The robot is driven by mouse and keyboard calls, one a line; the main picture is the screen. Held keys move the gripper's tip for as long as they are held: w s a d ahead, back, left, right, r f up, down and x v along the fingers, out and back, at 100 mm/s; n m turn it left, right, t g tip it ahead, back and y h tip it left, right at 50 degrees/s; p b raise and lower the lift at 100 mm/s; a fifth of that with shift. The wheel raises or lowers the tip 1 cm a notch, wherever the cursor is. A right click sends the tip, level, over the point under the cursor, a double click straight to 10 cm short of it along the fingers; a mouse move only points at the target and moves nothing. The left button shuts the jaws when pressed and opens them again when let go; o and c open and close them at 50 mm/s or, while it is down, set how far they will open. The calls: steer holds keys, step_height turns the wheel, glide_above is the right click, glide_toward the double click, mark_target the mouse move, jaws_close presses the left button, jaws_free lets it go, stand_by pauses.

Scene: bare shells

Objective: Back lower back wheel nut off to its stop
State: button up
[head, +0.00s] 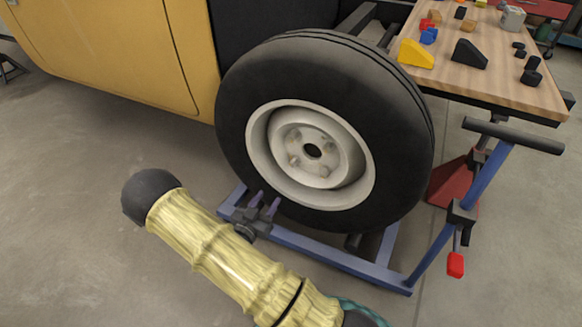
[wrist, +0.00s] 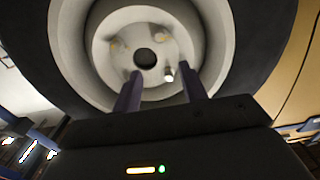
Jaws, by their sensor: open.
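The wheel (head: 325,215) is a black tyre on a pale rim, and it also shows in the wrist view (wrist: 75,45). Its hub (head: 335,135) has a dark centre hole with small nuts around it. In the wrist view, a pale nut (wrist: 169,75) stands out from the hub between the finger lines; I cannot tell if it is the lower back one, or how far it is backed off. My gripper (head: 264,202) is open, its two fingers pointing toward the hub. They also show in the wrist view (wrist: 160,88), apart from each other. I see no contact with a nut.
A blue wheel dolly (head: 330,256) with an upright handle (head: 512,134) stands under and right of the wheel. A wooden bench (head: 490,80) with several small blocks is behind right. The yellow body panel (head: 110,45) is left. Floor at lower left is clear.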

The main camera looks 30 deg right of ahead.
mark_target(291, 165)
steer(key=b+x, duration=0.7)
steer(key=x, duration=0.9)
steer(key=shift+w+f, duration=0.1)
steer(key=shift+w+d, duration=0.25)
steer(key=shift+d, duration=0.2)
steer(key=shift+c, duration=0.2)
jaws_close()
